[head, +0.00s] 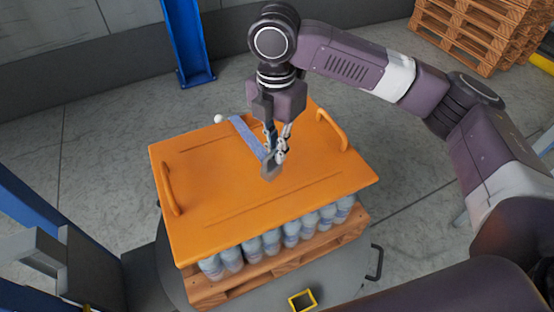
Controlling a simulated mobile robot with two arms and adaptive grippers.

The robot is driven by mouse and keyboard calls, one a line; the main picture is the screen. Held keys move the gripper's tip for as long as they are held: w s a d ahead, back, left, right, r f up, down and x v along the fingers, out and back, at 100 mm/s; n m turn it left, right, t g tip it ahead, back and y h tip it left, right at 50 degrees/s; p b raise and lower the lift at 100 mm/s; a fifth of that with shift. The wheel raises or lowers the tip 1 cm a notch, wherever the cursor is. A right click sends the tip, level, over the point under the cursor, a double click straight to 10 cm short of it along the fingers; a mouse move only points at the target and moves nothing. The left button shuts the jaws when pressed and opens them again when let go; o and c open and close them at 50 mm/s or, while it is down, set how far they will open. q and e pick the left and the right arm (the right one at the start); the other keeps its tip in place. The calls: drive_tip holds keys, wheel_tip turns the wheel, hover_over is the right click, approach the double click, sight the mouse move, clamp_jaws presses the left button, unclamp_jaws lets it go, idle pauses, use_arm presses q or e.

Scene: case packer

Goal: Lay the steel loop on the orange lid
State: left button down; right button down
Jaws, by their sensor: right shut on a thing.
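The orange lid (215,205) lies flat over rows of bottles, with a raised handle at its left and right ends. My right gripper (275,155) points down over the middle of the lid. It is shut on a small grey metal piece, which looks like the steel loop (269,173). A blue-grey strap (246,134) runs from the lid's back edge to this piece. The fingers partly hide where they grip. I cannot tell whether the loop touches the lid. My left gripper is out of view.
Bottles (290,238) stand under the lid on a wooden pallet (270,275). A white knob (218,118) shows behind the lid's back edge. A blue post (188,45) stands behind, and stacked pallets (470,30) are at the back right. The lid's front half is clear.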

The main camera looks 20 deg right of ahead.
sight(277, 164)
drive_tip(key=shift+s+f, duration=0.15)
drive_tip(key=shift+f, duration=0.35)
drive_tip(key=shift+f+p, duration=0.35)
drive_tip(key=shift+f, duration=1.55)
drive_tip(key=c, duration=2.1)
unclamp_jaws()
drive_tip(key=shift+f, duration=0.15)
wheel_tip(277, 164, up, 11)
drive_tip(key=shift+a+r+b, duration=0.1)
drive_tip(key=shift+b, duration=1.05)
drive_tip(key=shift+r, duration=0.6)
